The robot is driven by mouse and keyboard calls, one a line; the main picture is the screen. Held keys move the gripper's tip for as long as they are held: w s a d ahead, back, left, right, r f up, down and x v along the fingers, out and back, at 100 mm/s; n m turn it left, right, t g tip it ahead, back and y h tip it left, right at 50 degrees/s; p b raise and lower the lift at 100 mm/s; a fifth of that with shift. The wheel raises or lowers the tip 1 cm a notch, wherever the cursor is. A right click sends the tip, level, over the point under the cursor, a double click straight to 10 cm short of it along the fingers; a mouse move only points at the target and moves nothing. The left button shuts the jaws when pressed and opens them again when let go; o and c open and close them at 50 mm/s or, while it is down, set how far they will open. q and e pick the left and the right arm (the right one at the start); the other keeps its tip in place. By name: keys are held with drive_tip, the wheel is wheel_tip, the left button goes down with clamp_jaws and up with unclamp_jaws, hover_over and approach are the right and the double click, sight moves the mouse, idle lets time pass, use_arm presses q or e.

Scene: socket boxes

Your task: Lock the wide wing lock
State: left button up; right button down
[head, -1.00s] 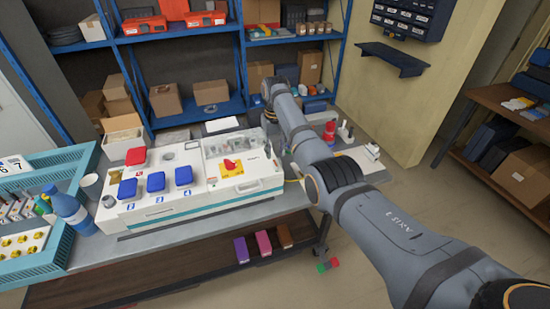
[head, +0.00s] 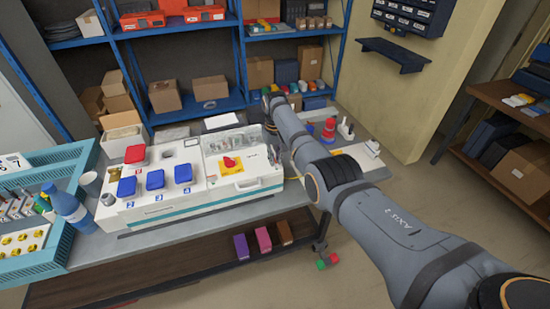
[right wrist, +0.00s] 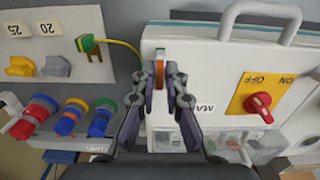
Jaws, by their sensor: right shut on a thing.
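My right gripper (right wrist: 165,82) is shut on a narrow upright piece at the edge of the white box, next to the "MAIN" label. An orange part of this piece (right wrist: 160,53), which I take for the wing lock, shows between the fingertips; the fingers cover most of it, so its turn angle cannot be told. The white box (right wrist: 205,62) has a grey handle and a red switch (right wrist: 260,104) on a yellow ON/OFF plate. In the head view the box (head: 243,187) stands on the bench, with my right arm at its right end. My left gripper is out of view.
Blue covers (head: 155,179) and a red cover (head: 135,154) sit on the long white unit left of the switch. A blue bottle (head: 70,212) stands further left. In the wrist view, a green plug (right wrist: 88,44) with a yellow cable and several coloured round connectors (right wrist: 68,117) are nearby.

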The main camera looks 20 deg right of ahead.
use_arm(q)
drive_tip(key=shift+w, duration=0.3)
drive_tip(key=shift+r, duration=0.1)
use_arm(e)
drive_tip(key=m+p, duration=0.1)
drive_tip(key=m, duration=0.2)
drive_tip(key=shift+r, duration=0.1)
drive_tip(key=m, duration=0.5)
drive_tip(key=shift+m+p, duration=0.3)
drive_tip(key=shift+p, duration=0.05)
drive_tip(key=m, duration=0.4)
drive_tip(key=shift+m, duration=0.3)
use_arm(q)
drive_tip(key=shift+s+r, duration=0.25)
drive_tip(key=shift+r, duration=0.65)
use_arm(e)
drive_tip(key=m, duration=0.4)
drive_tip(key=shift+m, duration=0.3)
